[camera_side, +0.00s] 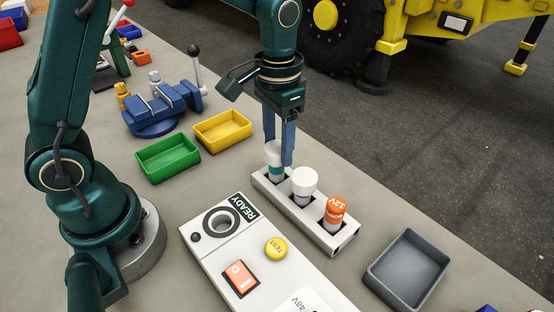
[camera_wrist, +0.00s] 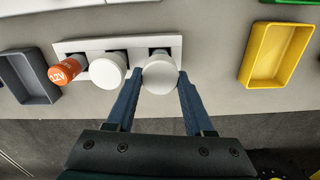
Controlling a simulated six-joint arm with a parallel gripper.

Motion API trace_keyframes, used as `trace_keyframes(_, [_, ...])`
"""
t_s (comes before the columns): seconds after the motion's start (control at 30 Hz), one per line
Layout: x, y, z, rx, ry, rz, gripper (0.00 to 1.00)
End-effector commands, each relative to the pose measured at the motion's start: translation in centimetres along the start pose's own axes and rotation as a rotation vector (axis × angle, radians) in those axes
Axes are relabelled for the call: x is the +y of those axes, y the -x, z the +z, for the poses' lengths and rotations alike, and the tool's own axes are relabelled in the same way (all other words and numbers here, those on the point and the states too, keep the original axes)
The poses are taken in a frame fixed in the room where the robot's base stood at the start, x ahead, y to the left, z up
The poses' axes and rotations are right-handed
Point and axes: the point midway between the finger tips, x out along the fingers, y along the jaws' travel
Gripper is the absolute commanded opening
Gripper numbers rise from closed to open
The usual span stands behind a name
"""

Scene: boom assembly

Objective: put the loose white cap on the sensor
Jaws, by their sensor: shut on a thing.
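My gripper (camera_side: 281,150) points straight down over the end slot of a white holder (camera_side: 331,246). Its blue fingers are shut on a round white cap (camera_side: 272,149); in the wrist view this cap (camera_wrist: 160,74) lies between the fingertips. Under the cap shows a cylinder with a teal band (camera_side: 276,171), standing upright in the end slot, which looks like the sensor. The cap appears to be on or right against its top; I cannot tell how firmly it sits. A second, wider white cap (camera_side: 304,180) tops the cylinder in the middle slot.
An orange 12V cylinder (camera_side: 335,209) stands in the holder's last slot. A white panel (camera_side: 212,254) with a ring, a yellow button and an orange switch lies alongside. A grey tray (camera_side: 408,268), green tray (camera_side: 168,157), yellow tray (camera_side: 222,130) and blue vise (camera_side: 163,108) surround it.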

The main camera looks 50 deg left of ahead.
Motion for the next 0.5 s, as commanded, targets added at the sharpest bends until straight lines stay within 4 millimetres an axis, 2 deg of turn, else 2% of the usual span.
trace_keyframes(0.5, [0.0,-1.5,0.0,-0.001,0.000,0.000,0.02])
